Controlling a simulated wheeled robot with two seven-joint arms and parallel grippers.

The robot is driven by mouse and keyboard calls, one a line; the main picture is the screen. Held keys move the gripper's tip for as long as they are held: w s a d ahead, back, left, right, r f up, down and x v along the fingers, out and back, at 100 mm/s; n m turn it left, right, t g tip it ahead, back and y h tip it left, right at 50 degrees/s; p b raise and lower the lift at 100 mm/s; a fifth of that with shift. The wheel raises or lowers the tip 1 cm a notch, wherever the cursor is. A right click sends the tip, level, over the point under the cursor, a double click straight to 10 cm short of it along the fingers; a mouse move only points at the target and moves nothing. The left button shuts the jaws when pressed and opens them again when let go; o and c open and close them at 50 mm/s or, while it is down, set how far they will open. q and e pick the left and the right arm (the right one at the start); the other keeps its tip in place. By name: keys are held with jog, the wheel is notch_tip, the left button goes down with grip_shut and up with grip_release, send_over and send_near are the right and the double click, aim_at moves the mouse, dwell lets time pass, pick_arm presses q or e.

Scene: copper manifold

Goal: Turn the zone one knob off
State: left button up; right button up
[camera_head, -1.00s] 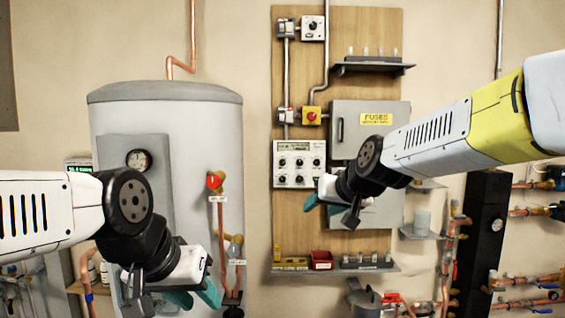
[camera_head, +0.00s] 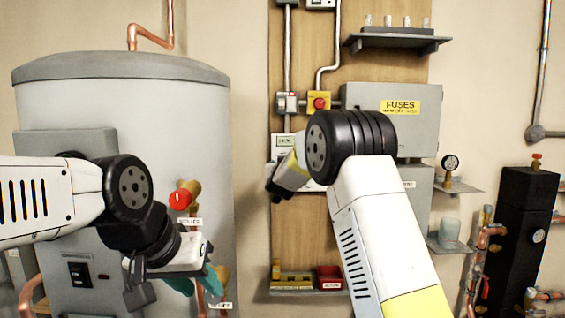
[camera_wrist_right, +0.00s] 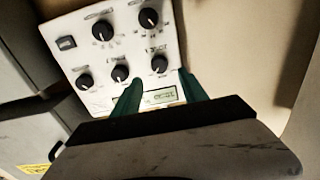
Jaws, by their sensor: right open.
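The white control panel (camera_wrist_right: 140,88) carries several black knobs and a small display (camera_wrist_right: 162,96); it appears turned over in the right wrist view. My right gripper (camera_wrist_right: 160,82) is open, its two teal fingers pointing at the panel. One black knob (camera_wrist_right: 159,63) sits just beyond the gap between the fingertips; I cannot tell whether they touch it. The knob labels are too blurred to read. In the head view my right arm hides most of the panel, leaving its display (camera_head: 284,141) in sight. My left gripper (camera_head: 197,284) is open and empty in front of the tank.
The grey fuse box (camera_head: 375,100) is right of the panel, with a yellow-and-red switch (camera_head: 318,102) above the panel. A shelf (camera_head: 300,291) with small bins lies below. The grey tank (camera_head: 120,100) and a red relief knob (camera_head: 179,199) stand at the left.

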jog(key=w, duration=0.5)
jog(key=shift+w, duration=0.4)
jog(key=shift+c, duration=0.2)
grip_shut()
